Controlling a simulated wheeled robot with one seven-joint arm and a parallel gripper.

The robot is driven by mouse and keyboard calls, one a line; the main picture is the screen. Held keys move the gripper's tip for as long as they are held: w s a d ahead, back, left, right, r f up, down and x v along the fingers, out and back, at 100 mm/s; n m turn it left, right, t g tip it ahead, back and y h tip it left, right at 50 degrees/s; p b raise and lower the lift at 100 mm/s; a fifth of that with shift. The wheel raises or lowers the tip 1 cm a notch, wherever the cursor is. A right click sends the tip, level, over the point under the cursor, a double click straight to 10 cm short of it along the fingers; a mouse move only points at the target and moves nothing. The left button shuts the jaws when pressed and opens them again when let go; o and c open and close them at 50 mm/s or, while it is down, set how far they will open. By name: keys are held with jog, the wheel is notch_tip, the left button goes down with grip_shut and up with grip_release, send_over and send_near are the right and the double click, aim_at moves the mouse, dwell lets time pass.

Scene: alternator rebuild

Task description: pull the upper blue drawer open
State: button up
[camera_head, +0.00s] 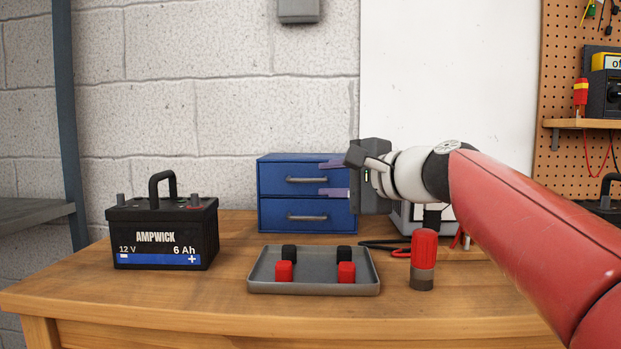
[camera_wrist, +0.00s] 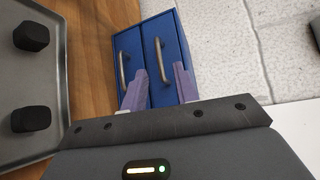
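The blue drawer cabinet (camera_head: 262,190) stands at the back of the bench, with two drawers and grey bar handles. The upper blue drawer (camera_head: 275,172) looks shut. Its handle (camera_head: 307,180) also shows in the wrist view (camera_wrist: 162,60). The lower drawer (camera_head: 275,208) looks shut too; its handle appears at the left in the wrist view (camera_wrist: 124,70). My gripper (camera_head: 328,178) is in front of the cabinet's right side, its purplish fingers apart, one higher and one lower. In the wrist view, the fingers (camera_wrist: 160,84) are open and empty, with the upper handle ahead between them.
A grey tray (camera_head: 315,289) with red and black caps lies in front of the cabinet. A black battery (camera_head: 160,232) stands at left. A red-and-grey cylinder (camera_head: 424,262) stands below my arm at right. Bare wood lies between battery and tray.

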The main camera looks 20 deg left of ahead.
aim_at(307, 181)
jog(key=p+x, duration=0.1)
jog(key=x, duration=0.6)
jog(key=shift+s, duration=0.1)
jog(key=shift+c, duration=0.4)
grip_shut()
